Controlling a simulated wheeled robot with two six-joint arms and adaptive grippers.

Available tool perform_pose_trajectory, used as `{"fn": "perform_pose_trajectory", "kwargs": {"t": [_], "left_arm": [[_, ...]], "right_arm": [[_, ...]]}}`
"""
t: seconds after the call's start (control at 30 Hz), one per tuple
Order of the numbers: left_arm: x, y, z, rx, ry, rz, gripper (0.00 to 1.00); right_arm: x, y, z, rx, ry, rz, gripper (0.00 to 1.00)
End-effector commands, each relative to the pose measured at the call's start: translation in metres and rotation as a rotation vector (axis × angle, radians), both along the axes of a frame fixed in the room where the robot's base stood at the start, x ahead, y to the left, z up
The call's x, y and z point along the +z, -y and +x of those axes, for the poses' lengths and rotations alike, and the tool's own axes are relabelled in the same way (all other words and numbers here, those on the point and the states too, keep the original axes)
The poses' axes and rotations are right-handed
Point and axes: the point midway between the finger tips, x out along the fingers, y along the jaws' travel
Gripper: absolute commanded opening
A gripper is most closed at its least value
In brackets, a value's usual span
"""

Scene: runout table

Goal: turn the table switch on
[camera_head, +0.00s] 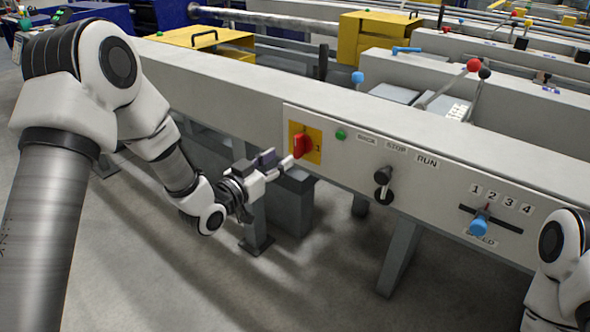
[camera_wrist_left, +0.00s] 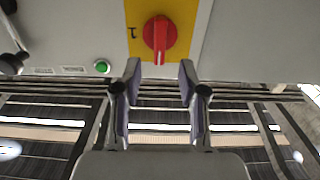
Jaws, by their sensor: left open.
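The table switch is a red rotary knob (camera_head: 301,146) on a yellow plate (camera_head: 308,132), on the front of the grey table. A "1" is marked to the knob's right in the head view. My left gripper (camera_head: 279,162) is just in front of it, open and empty. In the left wrist view the knob (camera_wrist_left: 160,36) sits ahead of the gap between the fingertips of my left gripper (camera_wrist_left: 160,74). Its grip bar runs up and down there, with the "1" to its left. I cannot make out contact. My right gripper is out of view.
A green button (camera_head: 341,135) is right of the plate. A black lever (camera_head: 383,180) sits under the BACK, STOP, RUN labels. A blue-knobbed slider (camera_head: 479,226) is farther right. My right forearm shows at the lower right. The floor before the table is clear.

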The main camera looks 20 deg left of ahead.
Motion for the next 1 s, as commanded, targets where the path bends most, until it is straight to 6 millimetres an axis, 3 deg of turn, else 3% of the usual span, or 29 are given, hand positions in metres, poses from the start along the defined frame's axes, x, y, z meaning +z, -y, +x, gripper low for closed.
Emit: {"fn": "perform_pose_trajectory", "kwargs": {"t": [0.33, 0.67, 0.8, 1.0], "left_arm": [[-0.001, 0.022, 0.057, -0.001, -0.003, 0.003, 0.42], [0.001, 0.025, 0.067, 0.001, -0.007, 0.001, 0.42], [0.0, 0.025, 0.067, 0.001, -0.008, 0.001, 0.0], [0.0, 0.025, 0.067, 0.001, -0.007, 0.001, 0.0]], "right_arm": [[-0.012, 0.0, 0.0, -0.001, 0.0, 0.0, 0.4], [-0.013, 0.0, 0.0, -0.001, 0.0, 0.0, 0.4], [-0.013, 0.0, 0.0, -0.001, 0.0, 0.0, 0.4], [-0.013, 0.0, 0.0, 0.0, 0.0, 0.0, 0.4]]}}
